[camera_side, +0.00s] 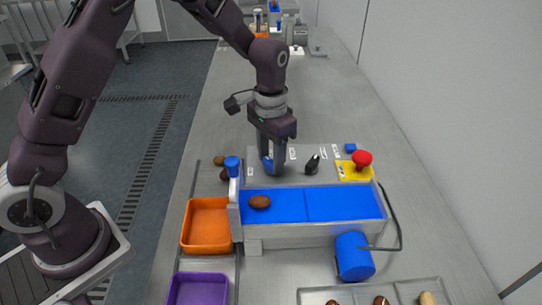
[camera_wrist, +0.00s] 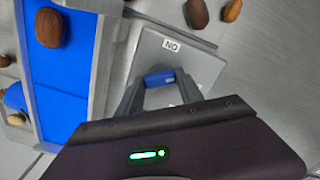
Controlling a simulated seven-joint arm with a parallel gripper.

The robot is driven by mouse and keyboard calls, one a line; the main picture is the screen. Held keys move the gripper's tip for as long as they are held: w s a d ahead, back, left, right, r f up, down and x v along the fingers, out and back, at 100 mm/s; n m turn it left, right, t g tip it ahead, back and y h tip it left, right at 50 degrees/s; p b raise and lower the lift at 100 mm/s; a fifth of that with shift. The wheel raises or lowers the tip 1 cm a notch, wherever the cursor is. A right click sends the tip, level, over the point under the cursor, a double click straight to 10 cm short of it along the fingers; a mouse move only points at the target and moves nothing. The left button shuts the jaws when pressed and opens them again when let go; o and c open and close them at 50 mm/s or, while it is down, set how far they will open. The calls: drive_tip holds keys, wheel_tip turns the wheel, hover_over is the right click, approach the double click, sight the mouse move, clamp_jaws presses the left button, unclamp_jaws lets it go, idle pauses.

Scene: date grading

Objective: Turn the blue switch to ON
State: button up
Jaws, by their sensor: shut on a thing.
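The blue switch (camera_wrist: 158,78) sits on a grey control panel (camera_wrist: 205,68) and lies between the fingertips of my gripper (camera_wrist: 160,86). The gripper is shut on it. A white ON label (camera_wrist: 171,44) shows just beyond the switch in the wrist view; the fingers partly cover another label. In the side view my gripper (camera_side: 268,168) points down at the left part of the panel (camera_side: 294,155), with blue showing at its fingertips. I cannot tell exactly which mark the switch points to.
A black knob (camera_side: 312,164) and a red button (camera_side: 362,158) on a yellow base stand right of my gripper. In front is a blue conveyor belt (camera_side: 325,204) carrying a brown date (camera_side: 260,202). Orange (camera_side: 207,246) and purple (camera_side: 180,291) bins stand front left.

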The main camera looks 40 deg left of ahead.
sight(271, 162)
drive_tip(key=n, duration=0.5)
drive_tip(key=shift+n, duration=0.3)
drive_tip(key=n, duration=0.5)
drive_tip(key=shift+n, duration=0.4)
drive_tip(key=o, duration=1.4)
wheel_tip(271, 162, up, 7)
drive_tip(key=shift+r, duration=0.1)
